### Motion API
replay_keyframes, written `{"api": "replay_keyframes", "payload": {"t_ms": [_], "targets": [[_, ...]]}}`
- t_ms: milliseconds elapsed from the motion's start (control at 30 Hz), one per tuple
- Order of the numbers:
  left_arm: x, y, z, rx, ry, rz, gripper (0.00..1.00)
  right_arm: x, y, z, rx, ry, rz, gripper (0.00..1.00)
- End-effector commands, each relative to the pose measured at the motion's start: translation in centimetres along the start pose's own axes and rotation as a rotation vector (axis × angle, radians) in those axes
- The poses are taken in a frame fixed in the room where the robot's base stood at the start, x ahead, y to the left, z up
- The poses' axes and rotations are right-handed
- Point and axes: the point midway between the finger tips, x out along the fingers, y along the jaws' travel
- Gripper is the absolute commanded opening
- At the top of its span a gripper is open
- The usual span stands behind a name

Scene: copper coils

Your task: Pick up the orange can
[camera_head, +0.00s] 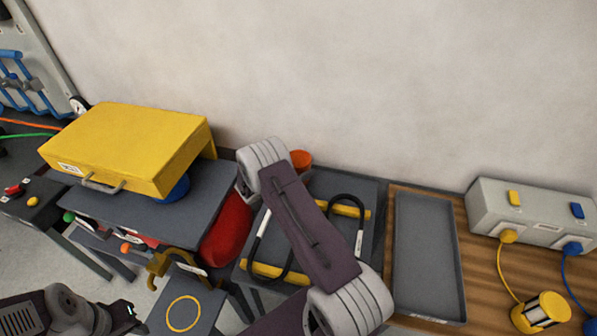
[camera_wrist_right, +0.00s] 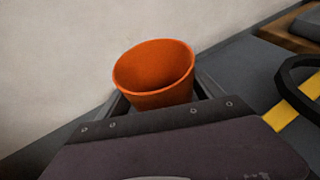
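The orange can (camera_wrist_right: 152,75) is an open-topped round cup standing near the wall. In the head view the can (camera_head: 301,160) shows only partly behind my right arm, at the back of a dark grey surface. My right gripper (camera_wrist_right: 163,92) shows in the right wrist view, with its fingers spread on either side of the can. A dark gap shows between the can and the right-hand finger; contact on the left side cannot be told. The can's lower part is hidden by the gripper body. In the head view the fingers are hidden. My left gripper's fingers do not show.
A yellow case (camera_head: 130,145) lies on the grey table at left. A black cable loop (camera_head: 345,199) and yellow bars (camera_head: 275,272) are close to my right arm. An empty grey tray (camera_head: 427,252) and a pale socket box (camera_head: 535,222) are at right. The wall is close behind the can.

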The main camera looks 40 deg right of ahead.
Motion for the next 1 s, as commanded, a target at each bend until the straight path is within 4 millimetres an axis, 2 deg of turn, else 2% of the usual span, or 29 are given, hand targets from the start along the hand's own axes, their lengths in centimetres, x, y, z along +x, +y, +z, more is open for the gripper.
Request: {"api": "replay_keyframes", "payload": {"t_ms": [333,467,533,900,1000], "targets": [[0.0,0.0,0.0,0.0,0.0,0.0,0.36,-0.2,0.0,0.6,0.002,0.0,0.0,0.31],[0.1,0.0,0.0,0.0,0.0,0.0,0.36,-1.0,0.1,2.4,0.004,-0.001,0.001,0.31],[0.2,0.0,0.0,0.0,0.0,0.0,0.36,-1.6,0.1,4.0,0.006,-0.002,0.003,0.31],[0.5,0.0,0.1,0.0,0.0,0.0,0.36,-9.7,-5.5,6.0,0.0,0.0,0.004,0.31],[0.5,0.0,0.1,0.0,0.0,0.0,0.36,-11.2,-6.6,6.5,0.001,-0.001,0.002,0.31]]}}
